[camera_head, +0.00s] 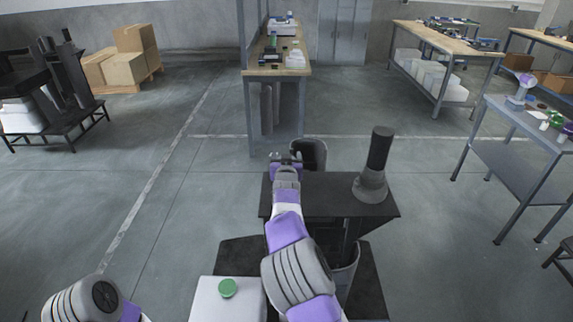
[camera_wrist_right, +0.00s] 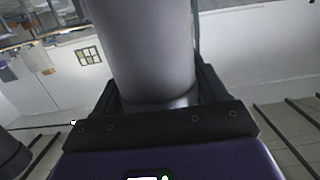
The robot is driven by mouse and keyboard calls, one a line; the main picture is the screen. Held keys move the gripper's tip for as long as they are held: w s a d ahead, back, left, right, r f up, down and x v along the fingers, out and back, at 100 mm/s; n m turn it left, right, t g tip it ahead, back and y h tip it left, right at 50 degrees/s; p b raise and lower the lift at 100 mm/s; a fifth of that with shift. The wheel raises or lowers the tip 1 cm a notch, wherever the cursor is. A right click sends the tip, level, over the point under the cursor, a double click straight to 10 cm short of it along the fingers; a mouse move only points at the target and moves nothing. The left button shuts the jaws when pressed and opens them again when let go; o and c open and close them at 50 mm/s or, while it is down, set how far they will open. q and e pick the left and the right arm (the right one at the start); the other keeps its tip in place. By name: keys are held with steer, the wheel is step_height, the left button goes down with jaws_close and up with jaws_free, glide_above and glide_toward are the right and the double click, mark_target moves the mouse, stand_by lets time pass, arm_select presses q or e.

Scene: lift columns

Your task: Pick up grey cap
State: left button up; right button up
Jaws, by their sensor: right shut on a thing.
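A smooth grey cylindrical thing, which I take to be the grey cap (camera_wrist_right: 145,50), fills the middle of the right wrist view. It stands between the dark fingers of my right gripper (camera_wrist_right: 158,98), which is shut on it. Its upper end is cut off by the picture edge. In the head view my right gripper (camera_head: 286,157) is at the far left edge of the black table, and the held thing is hard to make out there. Only part of my left arm shows at the lower left; its gripper is out of view.
The black table (camera_head: 325,205) bears a dark upright column with a flared grey base (camera_head: 371,188). A dark open cylinder (camera_head: 310,155) shows just behind the table, beside the gripper. A green cap (camera_head: 228,288) lies on a white box (camera_head: 215,308).

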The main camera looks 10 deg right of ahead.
steer(key=shift+c, duration=1.2)
steer(key=shift+r, duration=0.1)
